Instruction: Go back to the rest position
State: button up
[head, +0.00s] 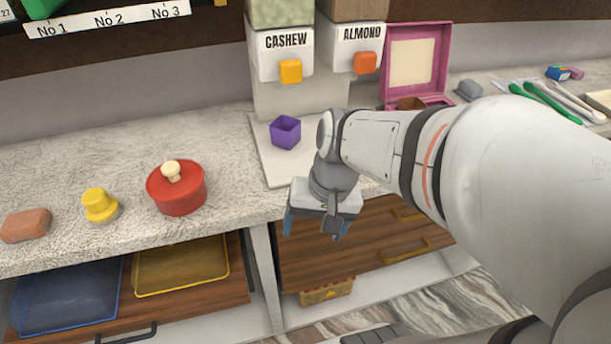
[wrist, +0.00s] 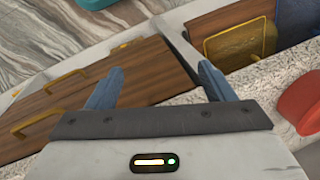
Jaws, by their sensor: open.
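My gripper (head: 315,226) hangs in front of the counter edge, pointing down, above the wooden drawer fronts. In the wrist view my gripper (wrist: 160,85) shows two blue fingers spread well apart with nothing between them. My arm comes in from the right of the head view and hides part of the counter behind it.
On the counter stand a purple cup (head: 285,132), a red lidded pot (head: 177,188), a yellow knobbed object (head: 100,206) and a brown block (head: 25,225). Cashew (head: 286,42) and almond (head: 361,38) dispensers stand behind. An open drawer (head: 205,298) holds blue and yellow trays.

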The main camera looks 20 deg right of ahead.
jog(key=d+n+h, duration=0.1)
jog(key=d+r+n+t+h, duration=0.1)
jog(key=n, duration=0.1)
jog(key=shift+r, duration=0.2)
notch_tip(320, 180, up, 8)
jog(key=p, duration=0.7)
jog(key=shift+s+t, duration=0.15)
jog(key=shift+t, duration=0.25)
